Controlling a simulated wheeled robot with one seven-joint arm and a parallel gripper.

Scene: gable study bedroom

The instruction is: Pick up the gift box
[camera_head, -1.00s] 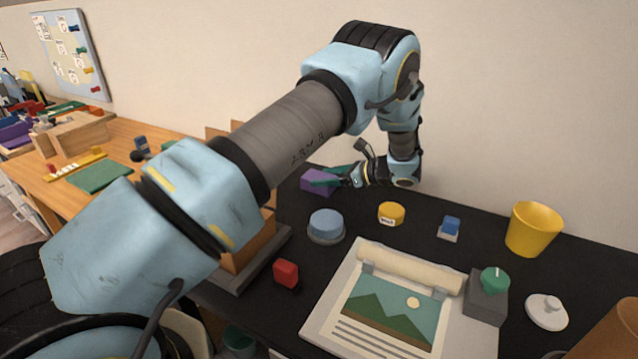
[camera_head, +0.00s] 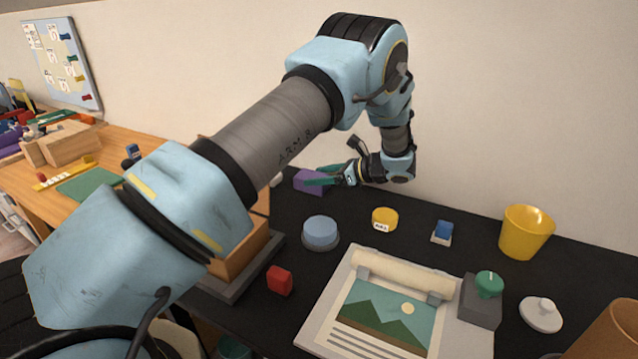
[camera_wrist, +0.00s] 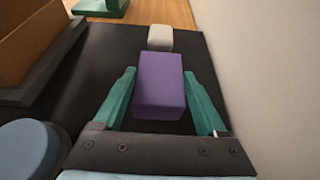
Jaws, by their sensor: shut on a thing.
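The gift box is the plain purple box (camera_head: 309,181), at the far left of the black desk top near the wall. It also shows in the wrist view (camera_wrist: 160,85), between the two green fingers. My gripper (camera_head: 322,177) is shut on it, with one finger (camera_wrist: 118,98) along each side. The box seems slightly above the desk top, but its underside is hidden. The arm hides part of the desk to its left.
A small white object (camera_wrist: 160,37) lies just beyond the box. A blue round thing (camera_head: 320,232), a yellow tin (camera_head: 384,219) and a red block (camera_head: 279,280) stand nearer. An orange-brown box-like stand (camera_wrist: 35,45) is beside the box; the wall (camera_wrist: 250,70) is close opposite.

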